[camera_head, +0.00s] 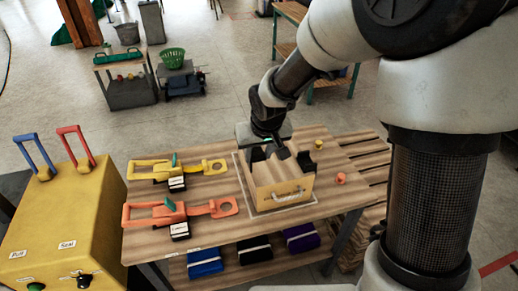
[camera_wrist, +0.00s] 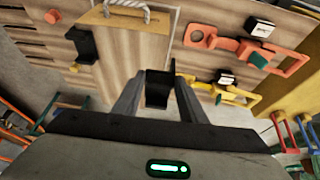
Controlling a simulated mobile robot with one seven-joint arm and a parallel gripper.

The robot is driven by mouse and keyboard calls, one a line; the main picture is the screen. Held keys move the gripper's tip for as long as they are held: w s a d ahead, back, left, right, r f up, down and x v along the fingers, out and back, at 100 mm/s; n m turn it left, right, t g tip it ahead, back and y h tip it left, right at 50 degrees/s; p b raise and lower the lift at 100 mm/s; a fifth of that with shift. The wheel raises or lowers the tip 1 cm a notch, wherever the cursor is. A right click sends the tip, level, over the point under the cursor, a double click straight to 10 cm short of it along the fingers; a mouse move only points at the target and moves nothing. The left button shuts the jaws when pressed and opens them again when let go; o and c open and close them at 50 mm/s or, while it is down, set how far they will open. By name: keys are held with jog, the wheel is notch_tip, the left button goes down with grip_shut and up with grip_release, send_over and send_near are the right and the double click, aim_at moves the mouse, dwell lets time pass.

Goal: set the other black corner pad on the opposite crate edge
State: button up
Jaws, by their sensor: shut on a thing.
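The wooden crate (camera_head: 283,197) with a rope handle stands on the workbench, and it also shows in the wrist view (camera_wrist: 125,62). One black corner pad (camera_head: 304,160) sits on its right edge in the head view; it shows at the left edge in the wrist view (camera_wrist: 82,44). My gripper (camera_wrist: 157,98) is shut on the other black corner pad (camera_wrist: 158,86), held at the opposite crate edge. In the head view my gripper (camera_head: 271,143) is over the crate's far left part. I cannot tell whether the held pad touches the edge.
Yellow (camera_head: 178,169) and orange (camera_head: 180,211) strap tools lie left of the crate. A small yellow piece (camera_head: 318,144) and an orange one (camera_head: 341,178) lie to its right. A yellow cabinet (camera_head: 60,220) with blue and red handles stands at the left.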

jog(key=shift+f+b, duration=3.65)
jog(key=shift+f, duration=0.9)
jog(key=o, duration=1.1)
jog(key=p+v, duration=0.3)
jog(key=v, duration=1.4)
jog(key=s+d+r+m+p, duration=0.1)
jog(key=s+d+r+p, duration=0.1)
jog(key=s+d+r, duration=0.2)
jog(key=s+d+r+m+p, duration=0.1)
jog(key=s+d+r+p, duration=0.1)
jog(key=s+d+r, duration=0.2)
jog(key=s+d+r+m+t+h+p, duration=0.1)
jog(key=s+d+r+p, duration=0.2)
jog(key=s, duration=0.5)
jog(key=shift+s+d+r, duration=0.2)
jog(key=shift+d+r, duration=0.2)
jog(key=shift+r, duration=0.3)
jog(key=shift+s+d+r, duration=0.15)
jog(key=shift+d+r, duration=0.3)
jog(key=shift+r, duration=0.25)
